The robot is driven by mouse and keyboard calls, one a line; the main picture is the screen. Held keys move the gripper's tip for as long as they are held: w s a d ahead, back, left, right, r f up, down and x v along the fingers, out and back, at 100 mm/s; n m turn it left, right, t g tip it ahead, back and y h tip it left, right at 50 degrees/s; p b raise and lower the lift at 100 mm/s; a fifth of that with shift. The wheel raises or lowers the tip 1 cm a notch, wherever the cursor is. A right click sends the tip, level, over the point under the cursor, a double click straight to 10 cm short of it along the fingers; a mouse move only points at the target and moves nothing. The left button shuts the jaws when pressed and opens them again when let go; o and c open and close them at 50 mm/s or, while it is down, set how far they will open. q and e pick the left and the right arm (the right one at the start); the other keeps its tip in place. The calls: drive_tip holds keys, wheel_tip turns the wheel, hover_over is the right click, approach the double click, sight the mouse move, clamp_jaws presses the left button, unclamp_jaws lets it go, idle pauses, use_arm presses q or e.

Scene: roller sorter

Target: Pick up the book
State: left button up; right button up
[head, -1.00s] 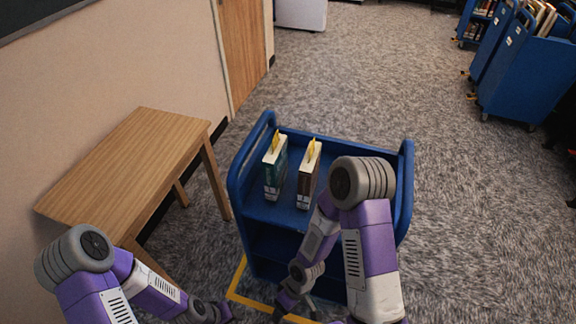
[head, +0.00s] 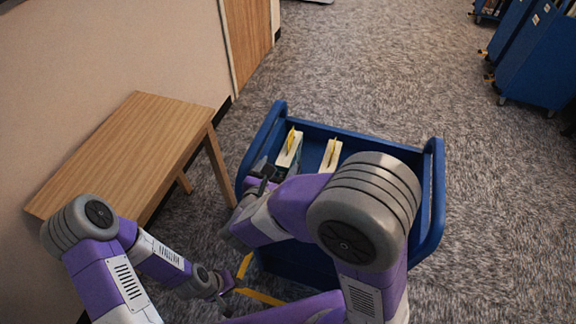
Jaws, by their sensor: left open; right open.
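Two upright books stand on the top shelf of a blue cart (head: 432,200). The left book (head: 288,152) and the right book (head: 331,154) each show pale page edges and a yellow tab on top; their lower parts are mostly hidden by my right arm. My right gripper (head: 263,172) is open, over the cart's left side, just left of and in front of the left book. I cannot tell whether it touches that book. My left gripper (head: 228,288) is open and low, at the cart's front left, away from the books.
A wooden table (head: 130,150) stands against the wall on the left. Yellow tape (head: 262,297) marks the floor by the cart. More blue carts (head: 540,60) stand at the upper right. The carpet between is clear.

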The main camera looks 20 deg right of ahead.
sight(288, 156)
drive_tip(key=shift+w+d+f, duration=0.15)
drive_tip(key=shift+d+f, duration=0.05)
drive_tip(key=shift+d, duration=0.15)
drive_tip(key=b+x, duration=0.2)
drive_tip(key=x, duration=0.4)
drive_tip(key=shift+f, duration=0.15)
clamp_jaws()
